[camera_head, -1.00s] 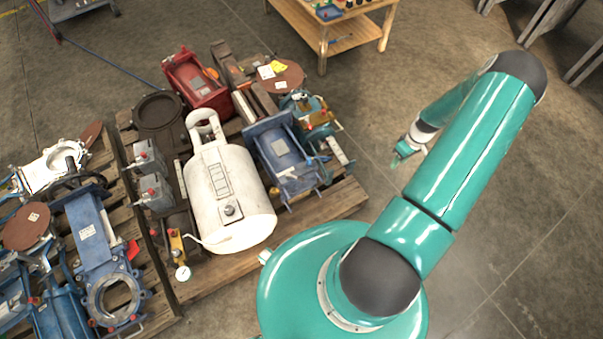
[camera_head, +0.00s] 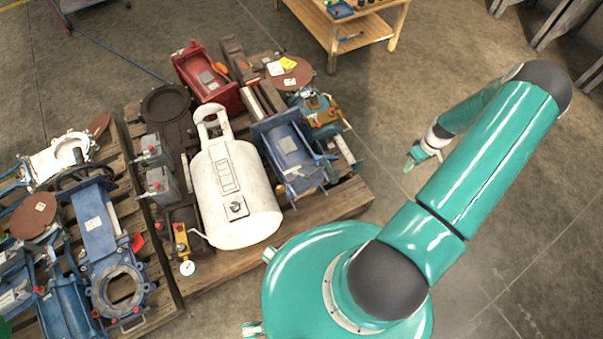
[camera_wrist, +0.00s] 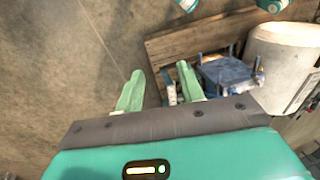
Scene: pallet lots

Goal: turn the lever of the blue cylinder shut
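A blue cylinder (camera_head: 290,152) in a squared blue frame lies on the right pallet, just right of the white tank. It also shows in the wrist view (camera_wrist: 226,74), beyond my fingers and to their right. Small fittings sit at its near end, but I cannot make out which part is its lever or how it is turned. My gripper (camera_head: 413,158) hangs off the right side of the pallet, apart from the cylinder. In the wrist view its two pale green fingers (camera_wrist: 160,72) are spread with nothing held between them.
A white tank (camera_head: 238,195) lies beside the cylinder. A red unit (camera_head: 208,77) and a teal and yellow valve (camera_head: 318,107) are close behind it. Another loaded pallet (camera_head: 150,268) stands left. A wooden bench (camera_head: 335,32) is at the back. The floor around my gripper is clear.

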